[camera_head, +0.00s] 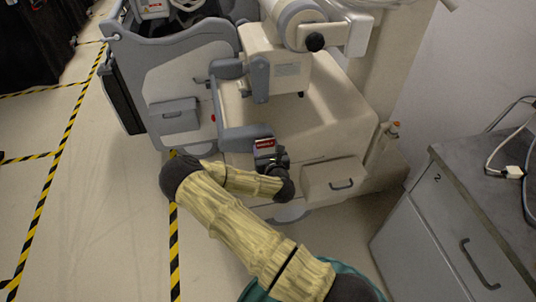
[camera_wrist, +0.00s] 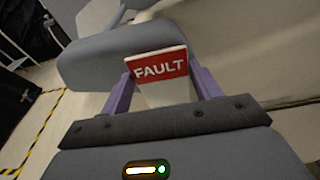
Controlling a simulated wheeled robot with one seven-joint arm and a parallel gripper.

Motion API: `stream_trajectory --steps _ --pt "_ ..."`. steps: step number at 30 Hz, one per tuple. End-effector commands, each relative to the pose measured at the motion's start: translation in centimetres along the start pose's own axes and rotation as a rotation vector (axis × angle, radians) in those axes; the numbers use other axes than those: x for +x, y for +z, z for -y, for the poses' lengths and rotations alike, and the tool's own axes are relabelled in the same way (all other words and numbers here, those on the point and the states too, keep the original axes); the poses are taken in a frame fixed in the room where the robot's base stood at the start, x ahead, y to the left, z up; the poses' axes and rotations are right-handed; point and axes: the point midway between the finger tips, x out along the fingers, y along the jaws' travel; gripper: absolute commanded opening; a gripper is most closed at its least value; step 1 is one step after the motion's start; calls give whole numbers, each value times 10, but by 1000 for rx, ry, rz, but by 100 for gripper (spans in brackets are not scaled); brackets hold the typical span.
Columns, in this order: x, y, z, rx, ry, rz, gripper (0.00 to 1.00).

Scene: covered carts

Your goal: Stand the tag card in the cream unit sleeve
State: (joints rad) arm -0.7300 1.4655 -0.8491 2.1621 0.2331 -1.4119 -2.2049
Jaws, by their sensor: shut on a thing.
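The tag card (camera_wrist: 161,68) is white with a red band reading FAULT. My gripper (camera_wrist: 163,80) is shut on it, with a purple finger at each side and the lettering upright in the wrist view. In the head view the card (camera_head: 264,144) shows as a small red and white patch above my gripper (camera_head: 268,157). The cream unit (camera_head: 330,115) stands behind it. A grey padded part (camera_head: 240,137) of the unit is close to the card's left; I cannot tell whether they touch. I cannot make out the sleeve for certain in either view.
A grey and cream machine (camera_head: 185,85) stands at the left of the unit. A grey drawer cabinet (camera_head: 450,235) with cables on top is at the right. A drawer front (camera_head: 333,180) juts out low on the unit. Open floor with striped tape lies at left.

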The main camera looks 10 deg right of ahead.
Motion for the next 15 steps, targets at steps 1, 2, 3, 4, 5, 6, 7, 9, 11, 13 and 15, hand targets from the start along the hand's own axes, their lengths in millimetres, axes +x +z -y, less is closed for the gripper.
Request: stream_trajectory --steps 1,2,3,4,5,6,7,9,11,13,15 --pt "0 0 -1 0 2 0 41" --pt "0 0 -1 0 2 0 41" --pt "0 0 -1 0 2 0 41" --pt "0 0 -1 0 2 0 41" --pt "0 0 -1 0 2 0 41" --pt "0 0 -1 0 2 0 41" --pt "0 0 -1 0 2 0 41" --pt "0 -1 -1 0 2 0 41" --pt "0 -3 -1 0 2 0 41" --pt "1 -6 -1 0 2 0 41" --pt "2 -10 -1 1 1 0 41"
